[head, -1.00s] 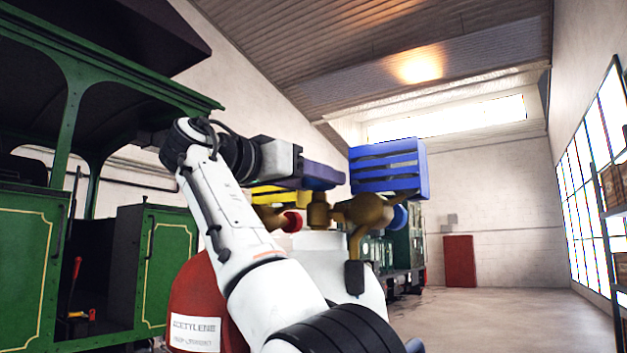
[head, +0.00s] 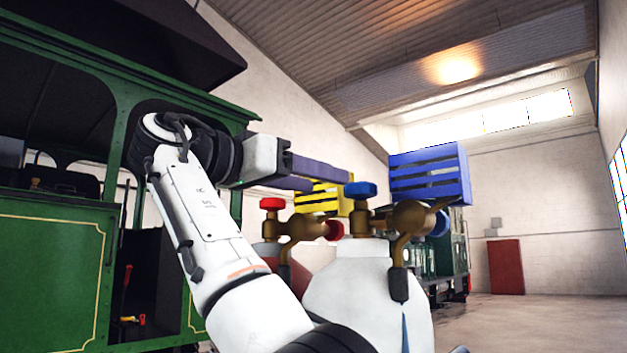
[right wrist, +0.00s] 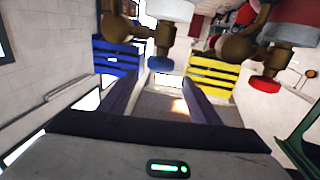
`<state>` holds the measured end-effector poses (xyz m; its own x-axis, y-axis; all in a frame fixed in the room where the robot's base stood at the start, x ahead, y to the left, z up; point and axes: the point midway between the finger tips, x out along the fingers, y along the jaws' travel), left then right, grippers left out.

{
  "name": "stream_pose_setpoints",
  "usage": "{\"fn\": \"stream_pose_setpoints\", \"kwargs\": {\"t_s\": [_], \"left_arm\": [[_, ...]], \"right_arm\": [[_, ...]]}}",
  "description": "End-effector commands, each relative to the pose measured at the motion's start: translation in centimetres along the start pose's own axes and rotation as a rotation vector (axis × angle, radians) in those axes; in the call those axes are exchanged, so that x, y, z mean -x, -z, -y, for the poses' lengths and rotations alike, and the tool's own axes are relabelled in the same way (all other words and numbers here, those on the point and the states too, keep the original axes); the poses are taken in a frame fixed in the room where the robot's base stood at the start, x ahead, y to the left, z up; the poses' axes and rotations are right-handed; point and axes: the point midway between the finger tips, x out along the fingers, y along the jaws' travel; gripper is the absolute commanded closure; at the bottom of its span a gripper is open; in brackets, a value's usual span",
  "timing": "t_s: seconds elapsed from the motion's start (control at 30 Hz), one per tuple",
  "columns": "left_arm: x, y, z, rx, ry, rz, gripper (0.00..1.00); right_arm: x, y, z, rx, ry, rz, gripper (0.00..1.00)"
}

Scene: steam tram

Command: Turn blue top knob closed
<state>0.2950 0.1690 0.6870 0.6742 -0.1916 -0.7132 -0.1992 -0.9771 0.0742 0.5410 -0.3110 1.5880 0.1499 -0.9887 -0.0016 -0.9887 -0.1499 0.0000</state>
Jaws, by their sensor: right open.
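The blue top knob (head: 360,190) sits on the brass valve (head: 361,219) of the white cylinder (head: 361,272), standing upright. My right gripper (head: 338,178) is open and empty, its dark fingers pointing at the knob from the left, with the tips just short of it or beside it. In the right wrist view, upside down, the blue knob (right wrist: 160,64) shows just beyond the gap between the two spread fingers (right wrist: 160,88). My left gripper is out of view.
A red top knob (head: 272,204) and a red side knob (head: 335,230) are on the neighbouring cylinder's valve. A brass regulator (head: 412,216) juts right from the white cylinder. Blue (head: 430,174) and yellow (head: 318,199) crates show behind. The green engine (head: 60,255) stands left.

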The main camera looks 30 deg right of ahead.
Motion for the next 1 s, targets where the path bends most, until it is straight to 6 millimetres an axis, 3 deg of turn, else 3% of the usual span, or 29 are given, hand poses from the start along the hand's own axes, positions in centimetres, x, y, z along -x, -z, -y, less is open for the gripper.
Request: {"fn": "stream_pose_setpoints", "kwargs": {"t_s": [0.27,0.5,0.8,1.0], "left_arm": [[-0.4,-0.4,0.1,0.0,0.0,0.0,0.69],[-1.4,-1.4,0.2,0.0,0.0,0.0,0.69],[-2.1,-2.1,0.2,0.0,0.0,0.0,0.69],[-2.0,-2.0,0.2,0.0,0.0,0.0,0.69]], "right_arm": [[-1.0,-0.3,-0.8,-0.019,0.069,0.065,0.43],[-2.6,-0.6,-3.4,-0.036,0.338,0.141,0.43],[-1.7,-0.1,-7.0,-0.007,0.598,0.028,0.43],[-1.8,0.1,-7.3,0.004,0.632,-0.002,0.43]]}}
